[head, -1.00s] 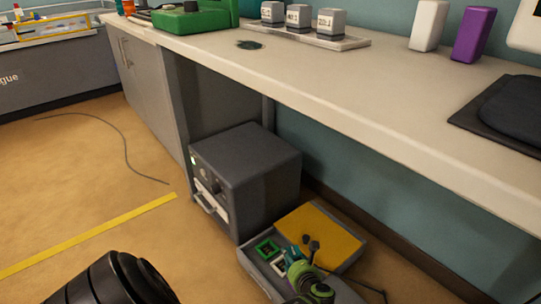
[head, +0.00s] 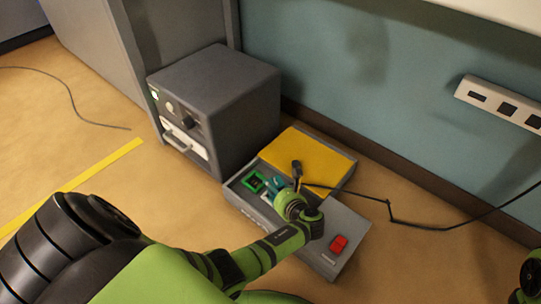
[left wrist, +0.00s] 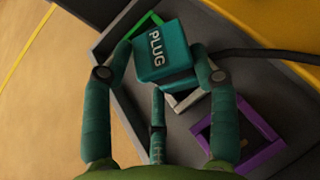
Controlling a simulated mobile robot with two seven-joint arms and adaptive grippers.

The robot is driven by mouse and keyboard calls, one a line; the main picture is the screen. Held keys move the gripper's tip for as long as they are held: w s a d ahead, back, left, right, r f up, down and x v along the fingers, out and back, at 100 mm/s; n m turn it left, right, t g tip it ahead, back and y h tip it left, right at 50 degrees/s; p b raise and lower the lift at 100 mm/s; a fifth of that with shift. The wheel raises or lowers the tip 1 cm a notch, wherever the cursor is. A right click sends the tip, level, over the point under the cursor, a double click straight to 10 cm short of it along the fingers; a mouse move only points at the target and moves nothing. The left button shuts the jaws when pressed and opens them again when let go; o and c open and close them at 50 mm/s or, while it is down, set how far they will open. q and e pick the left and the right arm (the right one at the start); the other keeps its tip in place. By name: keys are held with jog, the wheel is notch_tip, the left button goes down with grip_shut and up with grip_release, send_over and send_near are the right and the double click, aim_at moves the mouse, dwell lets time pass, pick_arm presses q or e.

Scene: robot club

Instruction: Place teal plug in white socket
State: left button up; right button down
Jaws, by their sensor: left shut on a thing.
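The teal plug (left wrist: 163,52), lettered PLUG, is between the fingers of my left gripper (left wrist: 160,76) in the left wrist view. The gripper is shut on it. In the head view my left gripper (head: 280,192) reaches over the grey socket box, with the plug (head: 274,184) partly hidden. The white socket (left wrist: 187,102) shows below the plug in the wrist view, partly covered by it; I cannot tell whether they touch. A green-rimmed socket (left wrist: 149,22) is beside the plug at upper left, and a purple-rimmed socket (left wrist: 270,150) is at lower right.
The grey box (head: 350,225) has a yellow panel (head: 310,157) and red switch (head: 339,243). A dark cable (head: 355,195) runs right from the plug area. A grey cabinet unit (head: 215,105) stands behind left; a power strip (head: 490,97) is on the wall.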

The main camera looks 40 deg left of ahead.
dwell(0.3)
pick_arm(q)
jog(key=o, duration=1.3)
jog(key=shift+f, duration=0.1)
